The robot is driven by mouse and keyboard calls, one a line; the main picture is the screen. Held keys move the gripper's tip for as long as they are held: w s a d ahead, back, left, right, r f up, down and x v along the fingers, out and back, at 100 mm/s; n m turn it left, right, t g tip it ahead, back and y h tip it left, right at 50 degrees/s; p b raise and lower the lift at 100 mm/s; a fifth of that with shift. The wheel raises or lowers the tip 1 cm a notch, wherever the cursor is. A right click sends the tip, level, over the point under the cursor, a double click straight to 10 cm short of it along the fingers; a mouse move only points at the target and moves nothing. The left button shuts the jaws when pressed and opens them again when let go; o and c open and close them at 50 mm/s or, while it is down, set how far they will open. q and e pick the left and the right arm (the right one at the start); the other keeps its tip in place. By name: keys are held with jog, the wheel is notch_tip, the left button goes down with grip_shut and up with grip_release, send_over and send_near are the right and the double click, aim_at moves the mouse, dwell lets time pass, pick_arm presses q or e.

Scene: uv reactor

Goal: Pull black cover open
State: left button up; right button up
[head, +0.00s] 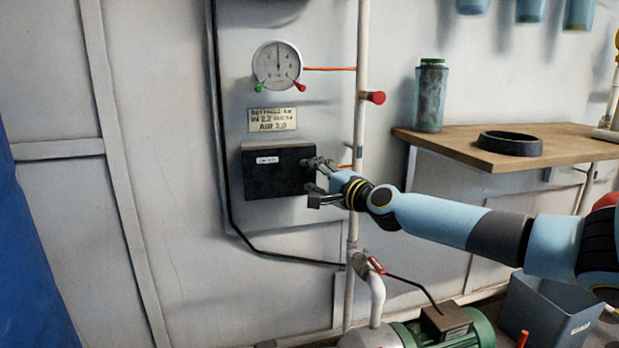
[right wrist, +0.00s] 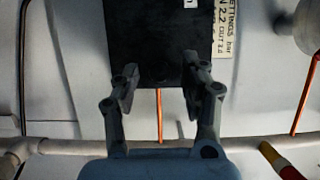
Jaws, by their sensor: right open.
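The black cover (head: 275,172) is a dark box with a small white label on the wall, below the gauge and the yellow plate. It looks closed. It also shows in the right wrist view (right wrist: 155,45), upper middle. My right gripper (head: 316,180) is at the right side of the cover. In the right wrist view my right gripper (right wrist: 170,90) is open, with its fingers on either side of the cover's near edge. I cannot tell whether they touch it. The left gripper is in neither view.
A white vertical pipe (head: 360,120) with a red knob (head: 375,97) runs just right of the cover. A round gauge (head: 277,66) hangs above. A wooden bench (head: 460,145) with a jar (head: 430,95) and black ring (head: 510,142) stands right. A green motor (head: 480,325) is below.

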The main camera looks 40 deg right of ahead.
jog(key=shift+c, duration=0.4)
grip_shut()
